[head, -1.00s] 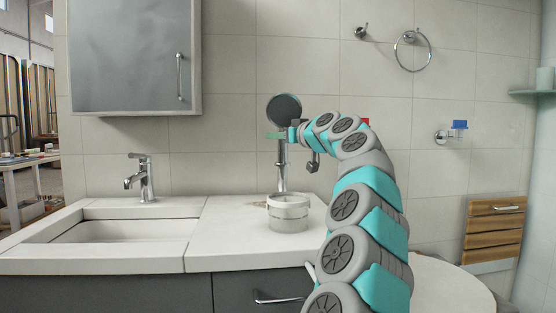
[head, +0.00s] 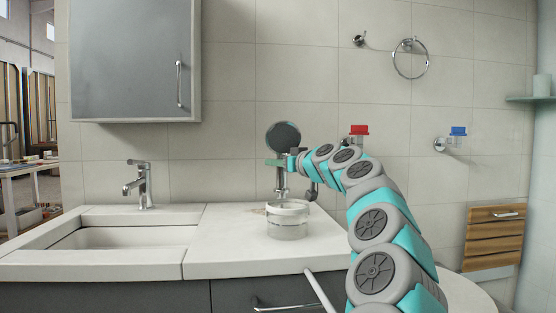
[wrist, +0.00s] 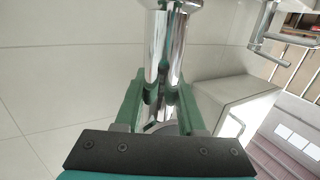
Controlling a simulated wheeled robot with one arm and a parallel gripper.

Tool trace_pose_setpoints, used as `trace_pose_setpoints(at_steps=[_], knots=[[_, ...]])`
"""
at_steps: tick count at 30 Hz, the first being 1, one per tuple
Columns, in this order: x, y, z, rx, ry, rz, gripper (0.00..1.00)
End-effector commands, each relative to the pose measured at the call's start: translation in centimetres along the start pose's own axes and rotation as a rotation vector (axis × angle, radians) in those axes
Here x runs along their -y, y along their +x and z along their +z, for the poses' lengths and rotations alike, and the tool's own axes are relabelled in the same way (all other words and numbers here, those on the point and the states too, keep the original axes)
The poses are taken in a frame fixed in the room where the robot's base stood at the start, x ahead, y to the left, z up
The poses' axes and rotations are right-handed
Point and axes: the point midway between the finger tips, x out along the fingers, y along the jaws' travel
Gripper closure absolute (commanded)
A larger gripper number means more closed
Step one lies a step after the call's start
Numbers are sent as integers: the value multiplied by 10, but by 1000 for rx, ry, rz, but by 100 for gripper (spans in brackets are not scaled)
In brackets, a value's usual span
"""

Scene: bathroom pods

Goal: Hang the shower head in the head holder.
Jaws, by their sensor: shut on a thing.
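The shower head has a round dark face (head: 284,137) and a chrome handle (head: 280,182) that hangs down upright below it. My gripper (head: 275,162) is shut on the handle, just under the face. In the wrist view the green fingers of my gripper (wrist: 159,103) stand on both sides of the chrome handle (wrist: 156,48). Two small chrome wall fittings are on the tiles to the right, one with a red top (head: 359,130) and one with a blue top (head: 458,131). I cannot tell which is the head holder. My arm partly hides the red-topped one.
A white round container (head: 288,222) stands on the counter (head: 240,248), below the handle. A sink with a faucet (head: 140,185) is to the left, under a grey cabinet (head: 135,60). A towel ring (head: 410,60) and a hook (head: 360,40) are on the wall above.

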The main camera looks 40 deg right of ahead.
Motion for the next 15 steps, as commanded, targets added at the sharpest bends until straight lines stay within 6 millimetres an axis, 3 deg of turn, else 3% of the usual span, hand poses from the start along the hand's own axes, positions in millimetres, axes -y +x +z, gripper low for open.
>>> trace_pose_setpoints(at_steps=[10, 11, 15], knots=[[0, 0, 5, -1, -1, 1, 100], [0, 0, 4, -1, -1, 1, 58], [0, 0, 3, -1, -1, 1, 42]])
